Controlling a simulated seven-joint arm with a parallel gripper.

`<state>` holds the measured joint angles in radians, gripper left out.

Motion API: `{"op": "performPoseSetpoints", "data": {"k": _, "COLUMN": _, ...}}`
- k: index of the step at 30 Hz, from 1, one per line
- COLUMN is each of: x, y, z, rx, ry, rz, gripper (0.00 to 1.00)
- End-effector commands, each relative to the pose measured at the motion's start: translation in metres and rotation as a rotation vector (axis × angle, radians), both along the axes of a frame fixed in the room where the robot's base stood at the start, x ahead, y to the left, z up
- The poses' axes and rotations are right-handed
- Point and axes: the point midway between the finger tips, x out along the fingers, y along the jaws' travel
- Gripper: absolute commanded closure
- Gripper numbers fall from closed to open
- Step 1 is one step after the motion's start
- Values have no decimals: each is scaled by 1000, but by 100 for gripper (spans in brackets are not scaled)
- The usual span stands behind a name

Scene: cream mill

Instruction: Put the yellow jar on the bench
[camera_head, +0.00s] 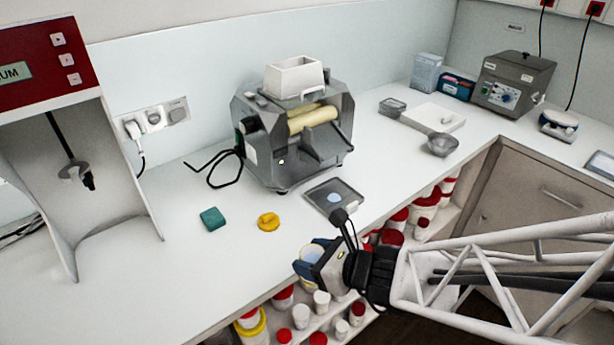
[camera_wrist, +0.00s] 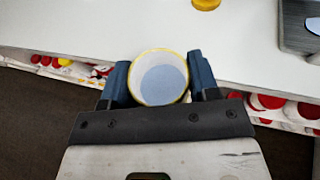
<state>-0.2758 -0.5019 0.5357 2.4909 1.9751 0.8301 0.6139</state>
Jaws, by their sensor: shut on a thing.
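My gripper (camera_head: 314,256) is shut on the yellow jar (camera_wrist: 158,77), with one blue finger on each side. The wrist view looks down into the jar: it has a yellow rim, no lid on it, and pale blue-grey inside. In the head view the jar (camera_head: 311,254) is mostly hidden by my gripper. It is at the front edge of the white bench (camera_head: 240,262); its height relative to the bench top is hard to tell. A yellow lid-like disc (camera_head: 268,222) lies on the bench; its edge also shows in the wrist view (camera_wrist: 206,4).
A teal block (camera_head: 212,219) lies left of the yellow disc. A grey tray (camera_head: 318,191) with a pale disc lies right of it, before the roller mill (camera_head: 265,150). Shelves below the bench hold several red-lidded tubs (camera_head: 283,298). The bench front between block and tray is mostly clear.

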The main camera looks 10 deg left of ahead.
Motion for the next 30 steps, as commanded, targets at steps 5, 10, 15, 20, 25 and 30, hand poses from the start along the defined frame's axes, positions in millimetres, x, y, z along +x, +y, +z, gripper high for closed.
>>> {"op": "performPoseSetpoints", "data": {"k": 5, "x": 21, "y": 13, "z": -2, "rx": 0, "ry": 0, "rz": 1, "gripper": 69}}
{"op": "performPoseSetpoints", "data": {"k": 10, "x": 41, "y": 24, "z": -5, "rx": 0, "ry": 1, "rz": 0, "gripper": 69}}
{"op": "performPoseSetpoints", "data": {"k": 15, "x": 60, "y": 36, "z": -7, "rx": -1, "ry": 1, "rz": 1, "gripper": 69}}
{"op": "performPoseSetpoints", "data": {"k": 20, "x": 78, "y": 46, "z": -9, "rx": -1, "ry": 0, "rz": 0, "gripper": 69}}
{"op": "performPoseSetpoints", "data": {"k": 25, "x": 95, "y": 56, "z": -10, "rx": 0, "ry": 0, "rz": 0, "gripper": 69}}
{"op": "performPoseSetpoints", "data": {"k": 30, "x": 105, "y": 63, "z": -11, "rx": 0, "ry": 0, "rz": 0, "gripper": 69}}
